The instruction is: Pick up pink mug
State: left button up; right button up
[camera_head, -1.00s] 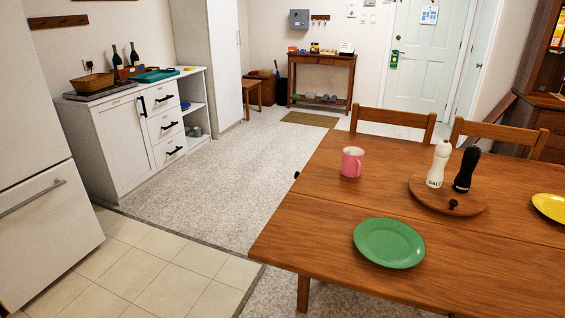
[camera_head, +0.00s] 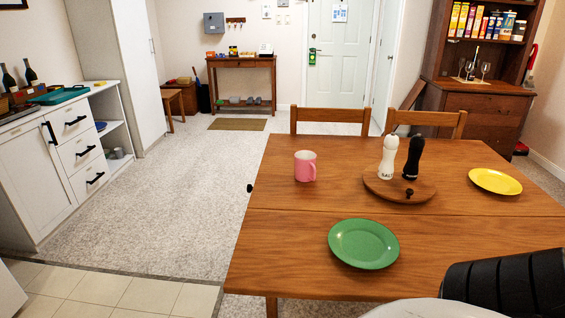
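The pink mug (camera_head: 304,168) stands upright on the wooden dining table (camera_head: 270,229), near its far left part. Its handle points to the right in the picture, and the inside looks white. A green plate (camera_head: 363,244) lies nearer to me on the table. A black and pale part at the lower right looks like my own right arm, over the table's near right corner. Neither gripper's fingers show, and nothing is touching the mug.
White salt and black pepper mills stand on a round wooden board (camera_head: 375,188) right of the mug. A yellow plate (camera_head: 495,181) lies at the right. Two chairs (camera_head: 331,122) stand behind the table. Open carpet (camera_head: 160,210) lies left of it, beside a white cabinet (camera_head: 62,152).

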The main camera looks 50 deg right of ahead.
aim_at(305, 161)
jog(key=i, duration=2.8)
jog(key=z, duration=3.15)
